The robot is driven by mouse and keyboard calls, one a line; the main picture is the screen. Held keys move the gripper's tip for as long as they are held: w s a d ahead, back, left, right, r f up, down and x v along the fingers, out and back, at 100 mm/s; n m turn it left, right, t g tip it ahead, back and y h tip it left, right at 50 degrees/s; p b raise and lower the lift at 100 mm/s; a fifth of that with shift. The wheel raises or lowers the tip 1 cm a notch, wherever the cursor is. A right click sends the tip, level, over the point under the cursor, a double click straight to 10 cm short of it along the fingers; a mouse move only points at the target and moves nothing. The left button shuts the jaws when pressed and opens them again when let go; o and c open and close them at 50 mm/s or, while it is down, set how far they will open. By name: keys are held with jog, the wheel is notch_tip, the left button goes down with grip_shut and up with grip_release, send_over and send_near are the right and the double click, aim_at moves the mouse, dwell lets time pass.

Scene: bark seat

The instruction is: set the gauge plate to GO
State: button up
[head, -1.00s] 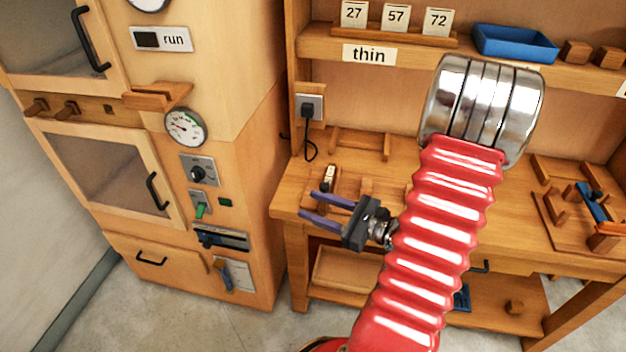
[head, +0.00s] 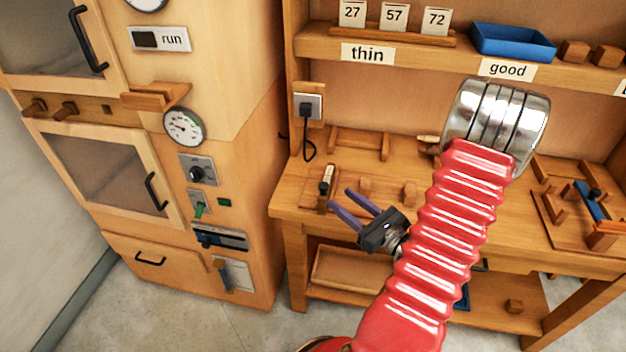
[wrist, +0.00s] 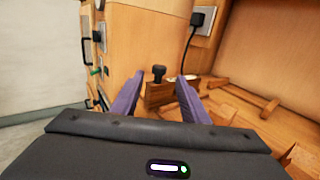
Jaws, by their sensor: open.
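A small wooden block with a black knob and a pale plate (head: 327,174) stands at the left end of the workbench. I take it to be the gauge plate; any lettering on it is too small to read. In the wrist view its black knob (wrist: 158,73) shows ahead between my fingers, with the pale part (wrist: 188,84) partly behind the right finger. My gripper (head: 349,200) is open and empty, its purple fingers pointing towards the block from the front right. It appears apart from the block.
The wooden cabinet (head: 245,160) with dial, switches and handles stands close on the left. Small wooden blocks (head: 365,187) lie right of the gauge block. A socket with plug (head: 307,107) is on the back panel. A shelf (head: 420,52) runs above.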

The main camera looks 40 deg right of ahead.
aim_at(320, 183)
jog(key=w, duration=1.2)
jog(key=shift+w+a, duration=0.2)
jog(key=shift+w, duration=0.05)
grip_shut()
dwell(0.3)
